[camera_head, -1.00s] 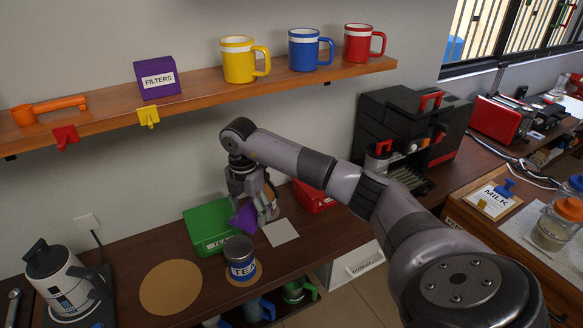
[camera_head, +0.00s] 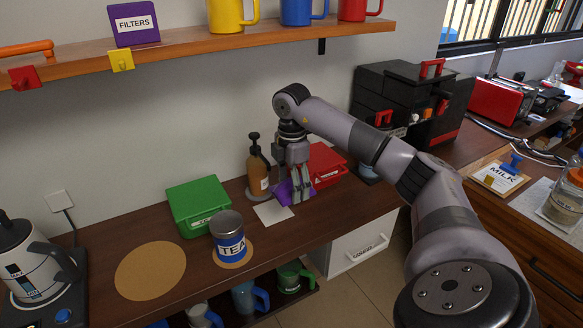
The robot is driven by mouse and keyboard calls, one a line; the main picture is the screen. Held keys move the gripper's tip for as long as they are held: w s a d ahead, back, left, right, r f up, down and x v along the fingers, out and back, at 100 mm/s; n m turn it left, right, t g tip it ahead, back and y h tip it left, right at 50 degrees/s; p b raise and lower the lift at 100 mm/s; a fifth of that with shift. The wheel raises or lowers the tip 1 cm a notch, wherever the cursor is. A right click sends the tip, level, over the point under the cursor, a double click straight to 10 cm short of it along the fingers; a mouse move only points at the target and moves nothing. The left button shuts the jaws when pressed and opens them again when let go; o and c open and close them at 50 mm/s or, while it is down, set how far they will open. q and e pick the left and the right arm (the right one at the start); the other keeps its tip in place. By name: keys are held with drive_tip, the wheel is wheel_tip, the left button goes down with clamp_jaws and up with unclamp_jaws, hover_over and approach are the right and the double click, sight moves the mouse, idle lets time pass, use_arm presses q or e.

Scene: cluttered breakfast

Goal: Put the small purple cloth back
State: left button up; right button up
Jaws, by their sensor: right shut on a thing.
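The small purple cloth (camera_head: 284,192) hangs bunched in my right gripper (camera_head: 298,190), which is shut on it. The gripper points down over the counter, just above the right part of a white square (camera_head: 272,212). I cannot tell whether the cloth touches the surface. The gripper fingers hide part of the cloth. A red box (camera_head: 326,160) is close behind and right of the gripper. My left gripper is out of view.
A brown pump bottle (camera_head: 258,170) stands just left of the gripper. A green box (camera_head: 198,206), a TEA tin (camera_head: 229,238) and a round cork mat (camera_head: 150,271) are further left. The shelf (camera_head: 200,49) with mugs runs above.

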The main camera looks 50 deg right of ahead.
sight(291, 229)
wheel_tip(291, 229, down, 14)
drive_tip(key=shift+r, duration=0.15)
idle(0.4)
drive_tip(key=o, duration=1.1)
drive_tip(key=shift+f, duration=0.2)
drive_tip(key=shift+c, duration=0.2)
drive_tip(key=shift+o, duration=0.2)
drive_tip(key=shift+r, duration=0.25)
wheel_tip(291, 229, up, 12)
drive_tip(key=shift+s, duration=0.1)
drive_tip(key=s+a+b, duration=0.1)
drive_tip(key=s+a, duration=1)
drive_tip(key=shift+s, duration=0.25)
